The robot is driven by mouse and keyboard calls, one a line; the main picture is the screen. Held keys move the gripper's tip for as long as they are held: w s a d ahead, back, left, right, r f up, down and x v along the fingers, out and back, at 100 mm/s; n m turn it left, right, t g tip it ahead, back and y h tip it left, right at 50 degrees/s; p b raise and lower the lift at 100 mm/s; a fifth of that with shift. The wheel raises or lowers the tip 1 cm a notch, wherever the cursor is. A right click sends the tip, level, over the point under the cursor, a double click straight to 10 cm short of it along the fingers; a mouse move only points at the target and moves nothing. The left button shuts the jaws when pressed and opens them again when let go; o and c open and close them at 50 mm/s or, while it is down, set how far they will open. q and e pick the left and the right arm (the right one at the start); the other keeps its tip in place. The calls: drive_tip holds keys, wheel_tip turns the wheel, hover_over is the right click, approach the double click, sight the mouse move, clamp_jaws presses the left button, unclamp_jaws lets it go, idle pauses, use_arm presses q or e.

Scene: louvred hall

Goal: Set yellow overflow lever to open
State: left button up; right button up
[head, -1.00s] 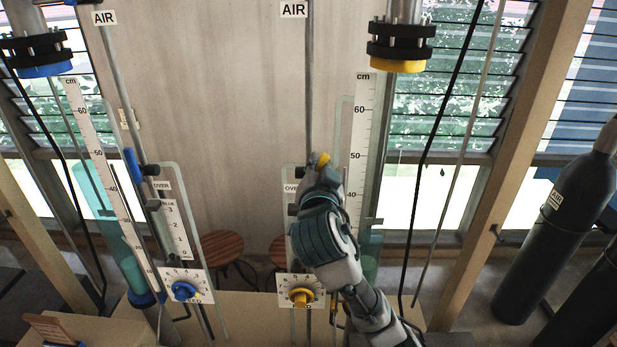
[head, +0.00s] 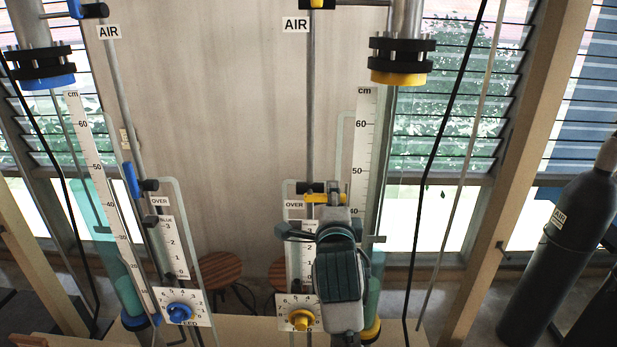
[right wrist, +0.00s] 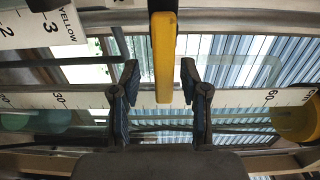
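The yellow overflow lever (head: 322,198) lies roughly level across the grey pipe, just above the right OVER label (head: 293,204). In the right wrist view the lever (right wrist: 164,58) comes down between my two fingers, with a gap on either side. My right gripper (right wrist: 160,78) is open around the lever end and not closed on it. In the head view my right gripper (head: 334,207) is at the lever's right end, and its wrist hides part of the scale below. My left gripper is not in view.
A yellow knob (head: 301,319) sits on a dial below. The left column has an upright blue lever (head: 131,180) and a blue knob (head: 179,313). A tall cm ruler (head: 361,140) and a clear tube stand close right of the lever. Dark AIR cylinders (head: 553,255) stand far right.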

drive_tip(key=shift+r, duration=0.1)
drive_tip(key=s, duration=0.7)
idle(0.4)
drive_tip(key=s, duration=0.7)
drive_tip(key=shift+s, duration=0.2)
